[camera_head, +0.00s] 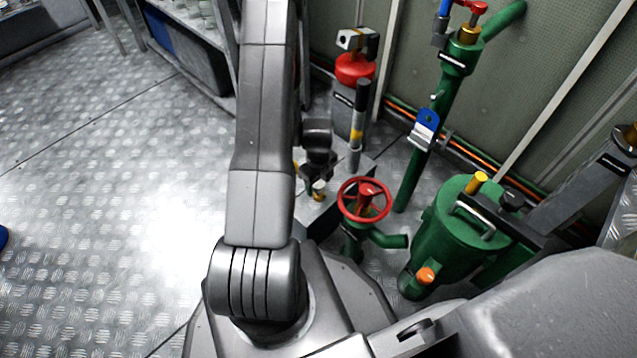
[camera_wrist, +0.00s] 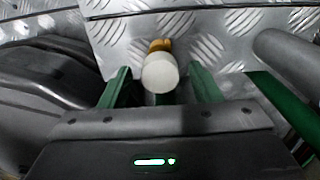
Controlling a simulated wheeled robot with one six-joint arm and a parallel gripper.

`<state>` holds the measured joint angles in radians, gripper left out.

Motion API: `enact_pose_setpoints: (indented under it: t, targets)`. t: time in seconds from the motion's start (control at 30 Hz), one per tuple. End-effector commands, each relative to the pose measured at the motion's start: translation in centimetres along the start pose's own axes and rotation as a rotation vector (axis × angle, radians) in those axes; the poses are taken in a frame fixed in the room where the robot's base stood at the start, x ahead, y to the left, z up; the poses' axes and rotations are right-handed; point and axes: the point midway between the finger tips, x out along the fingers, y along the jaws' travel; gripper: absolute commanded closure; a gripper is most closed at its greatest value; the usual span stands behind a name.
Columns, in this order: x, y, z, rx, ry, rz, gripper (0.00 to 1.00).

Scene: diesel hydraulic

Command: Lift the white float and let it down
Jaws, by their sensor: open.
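The white float (camera_wrist: 160,74) is in the middle of the wrist view, a pale round piece with a yellow-brass part (camera_wrist: 161,45) just beyond it. My gripper (camera_wrist: 159,84) is open, one green finger on either side of the float. A narrow gap shows on each side, so the fingers look apart from it. In the head view my gripper (camera_head: 317,182) points down, left of the red handwheel.
The red handwheel (camera_head: 364,200) on a green valve stands close to the right of my gripper. A grey post with a yellow band (camera_head: 357,130) and a red vessel (camera_head: 354,68) stand behind. A green tank (camera_head: 450,240) is to the right.

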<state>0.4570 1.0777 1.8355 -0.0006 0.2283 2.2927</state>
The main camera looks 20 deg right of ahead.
Motion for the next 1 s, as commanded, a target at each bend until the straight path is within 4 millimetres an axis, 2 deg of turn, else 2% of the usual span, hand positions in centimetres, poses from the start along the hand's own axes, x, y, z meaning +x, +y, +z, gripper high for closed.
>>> enact_pose_setpoints:
  t: [0.2, 0.5, 0.67, 0.77, 1.0]
  targets:
    - [0.0, 0.0, 0.0, 0.0, 0.0, 0.0, 0.43]
    - [0.0, 0.0, 0.0, 0.0, 0.0, 0.0, 1.0]
    - [-0.3, 0.0, 0.0, 0.0, 0.0, 0.0, 1.0]
    - [-1.4, 0.0, 0.0, 0.0, -0.001, -0.001, 1.0]
    - [-5.9, -0.1, 0.1, 0.0, -0.002, -0.002, 1.0]
